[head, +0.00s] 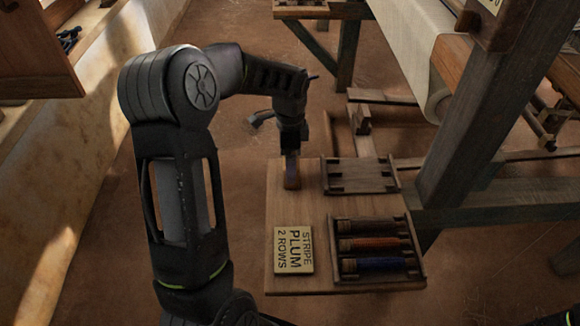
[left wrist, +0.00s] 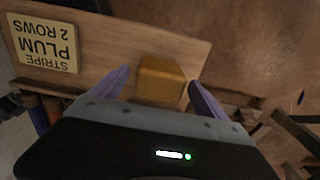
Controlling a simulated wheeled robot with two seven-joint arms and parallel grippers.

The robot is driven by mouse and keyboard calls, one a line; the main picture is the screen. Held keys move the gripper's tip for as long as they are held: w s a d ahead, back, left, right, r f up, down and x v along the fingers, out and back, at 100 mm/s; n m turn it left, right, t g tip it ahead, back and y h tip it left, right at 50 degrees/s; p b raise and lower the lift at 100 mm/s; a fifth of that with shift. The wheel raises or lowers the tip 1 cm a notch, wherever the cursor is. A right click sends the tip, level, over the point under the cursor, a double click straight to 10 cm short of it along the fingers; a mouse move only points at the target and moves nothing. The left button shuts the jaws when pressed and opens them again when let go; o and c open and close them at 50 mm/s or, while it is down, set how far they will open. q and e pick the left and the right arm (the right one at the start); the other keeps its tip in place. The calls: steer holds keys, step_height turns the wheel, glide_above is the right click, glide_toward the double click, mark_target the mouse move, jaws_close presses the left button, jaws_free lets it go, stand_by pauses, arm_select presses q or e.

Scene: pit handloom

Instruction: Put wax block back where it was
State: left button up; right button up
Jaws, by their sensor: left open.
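The wax block (left wrist: 162,78) is an amber-brown block on the wooden board (left wrist: 110,45) in the left wrist view. My left gripper (left wrist: 158,90) is open, with one purple-grey finger on either side of the block; I cannot tell whether they touch it. In the head view, my left gripper (head: 291,168) points down at the board's far left part (head: 300,205), largely covering the block. My right gripper is out of view.
A shallow, empty-looking wooden tray (head: 326,176) lies right of the gripper. A second tray (head: 416,262) holds brown, orange and blue bobbins. A "STRIPE PLUM 2 ROWS" card (head: 294,250) lies on the board. A loom post (head: 470,130) rises at the right.

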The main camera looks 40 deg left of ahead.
arm_select(q)
step_height(320, 180, up, 9)
steer(key=shift+f, duration=0.15)
stand_by(0.7)
